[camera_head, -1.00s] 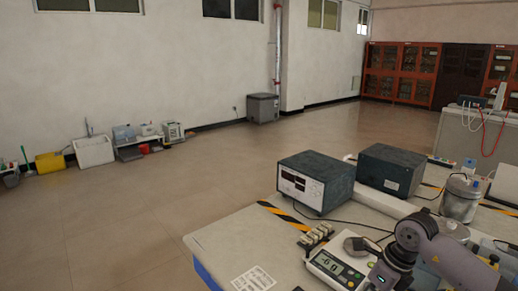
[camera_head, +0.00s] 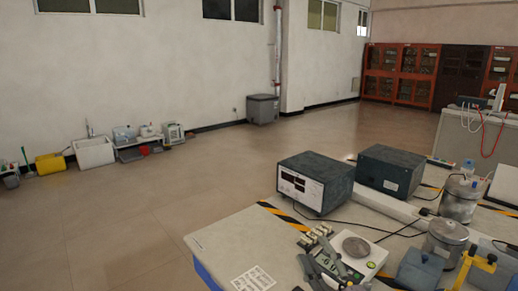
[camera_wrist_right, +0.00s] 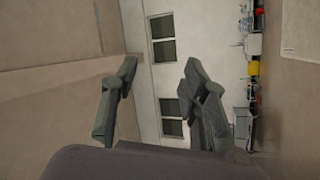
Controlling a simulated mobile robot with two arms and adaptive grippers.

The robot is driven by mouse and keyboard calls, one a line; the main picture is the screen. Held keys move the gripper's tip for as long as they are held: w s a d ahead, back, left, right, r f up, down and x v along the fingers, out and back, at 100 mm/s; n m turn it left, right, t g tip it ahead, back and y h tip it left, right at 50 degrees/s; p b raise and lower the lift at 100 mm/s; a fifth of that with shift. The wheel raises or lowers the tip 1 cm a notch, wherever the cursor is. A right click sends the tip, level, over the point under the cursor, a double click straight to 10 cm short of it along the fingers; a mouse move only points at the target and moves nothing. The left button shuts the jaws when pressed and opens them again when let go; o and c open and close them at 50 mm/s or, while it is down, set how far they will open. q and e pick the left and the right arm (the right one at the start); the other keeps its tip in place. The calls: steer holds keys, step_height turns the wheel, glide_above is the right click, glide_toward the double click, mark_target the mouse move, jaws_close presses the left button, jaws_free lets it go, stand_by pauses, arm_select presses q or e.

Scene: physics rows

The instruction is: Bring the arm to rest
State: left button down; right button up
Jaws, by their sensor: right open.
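My right gripper (camera_head: 319,262) shows at the bottom of the head view, in front of the white balance (camera_head: 372,253). Its grey-green fingers are apart with nothing between them. The right wrist view also shows the two fingers of this gripper (camera_wrist_right: 160,72) spread and empty, with the wall and windows seen beyond them. The gripper hides part of the balance's front. I cannot tell its height above the table. My left gripper is not in view.
The table (camera_head: 237,237) carries two dark instrument boxes, one with a display (camera_head: 315,183) and one behind it (camera_head: 390,171). Metal cans (camera_head: 445,240), a blue item (camera_head: 419,270) and a yellow stand (camera_head: 466,264) are at the right.

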steer(key=s+d+f+m+g+h, duration=0.3)
steer(key=d+f+m+h, duration=0.4)
steer(key=f+m, duration=0.15)
steer(key=s+d+f+m+g, duration=0.1)
steer(key=s+f+g, duration=0.2)
steer(key=s+f, duration=0.1)
steer(key=s+f+m+g, duration=0.2)
steer(key=s+f+g, duration=0.1)
steer(key=s+f, duration=0.2)
steer(key=s+d+f+m+g+h, duration=0.1)
steer(key=s+f+m+g, duration=0.1)
steer(key=s+f, duration=0.3)
steer(key=shift+d+f+g, duration=0.3)
steer(key=shift+f+g, duration=0.1)
steer(key=shift+f, duration=0.25)
steer(key=s+a+f+m+g+y, duration=0.15)
steer(key=s+f+g, duration=0.3)
steer(key=s, duration=0.65)
step_height(320, 180, down, 25)
steer(key=g, duration=0.2)
steer(key=s+d+f, duration=0.3)
steer(key=s+f, duration=1.3)
steer(key=s, duration=0.1)
steer(key=shift+s+f+n+g+h, duration=0.35)
steer(key=shift+s+f+n, duration=0.05)
